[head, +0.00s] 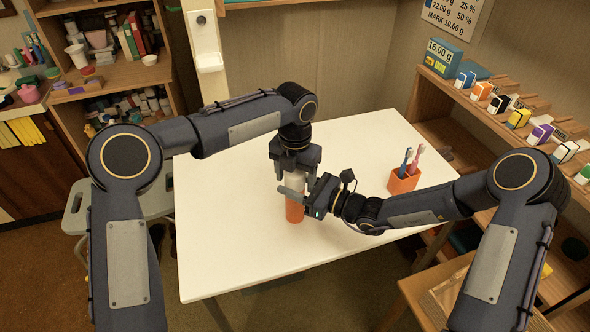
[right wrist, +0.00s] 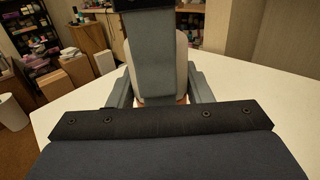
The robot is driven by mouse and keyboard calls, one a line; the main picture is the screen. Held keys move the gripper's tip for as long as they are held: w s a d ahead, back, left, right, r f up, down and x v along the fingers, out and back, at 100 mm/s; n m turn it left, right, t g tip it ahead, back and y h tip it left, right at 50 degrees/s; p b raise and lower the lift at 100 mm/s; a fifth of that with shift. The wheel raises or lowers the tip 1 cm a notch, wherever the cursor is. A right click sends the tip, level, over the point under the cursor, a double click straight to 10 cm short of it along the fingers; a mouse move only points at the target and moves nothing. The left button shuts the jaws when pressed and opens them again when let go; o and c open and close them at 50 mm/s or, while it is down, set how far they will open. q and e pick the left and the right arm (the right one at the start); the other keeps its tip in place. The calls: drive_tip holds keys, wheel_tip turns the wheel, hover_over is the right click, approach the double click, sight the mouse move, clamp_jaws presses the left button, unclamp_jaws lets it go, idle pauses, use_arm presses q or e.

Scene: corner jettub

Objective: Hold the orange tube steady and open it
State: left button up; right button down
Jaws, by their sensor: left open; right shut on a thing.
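The orange tube (head: 294,211) stands upright on the white table (head: 235,230). Its lower part is orange and its upper part is pale. My right gripper (head: 297,193) comes in from the right and is shut on the tube around its middle. In the right wrist view, the pale part of the tube (right wrist: 181,50) shows behind my gripper (right wrist: 158,85), with a little orange low down. My left gripper (head: 294,170) points down from above, open, with its fingers at either side of the tube's pale top. Whether they touch it is hidden.
An orange holder (head: 403,181) with toothbrushes stands on the right of the table. Shelves with small boxes (head: 497,104) line the right wall. A bookcase (head: 110,75) stands at the back left. The table's left and front areas are clear.

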use_arm(q)
drive_tip(key=c, duration=1.1)
drive_tip(key=shift+o, duration=0.5)
drive_tip(key=n, duration=0.3)
drive_tip(key=o, duration=1.1)
drive_tip(key=shift+r, duration=0.1)
drive_tip(key=shift+r, duration=2.2)
use_arm(e)
drive_tip(key=c, duration=0.6)
unclamp_jaws()
drive_tip(key=shift+c, duration=0.2)
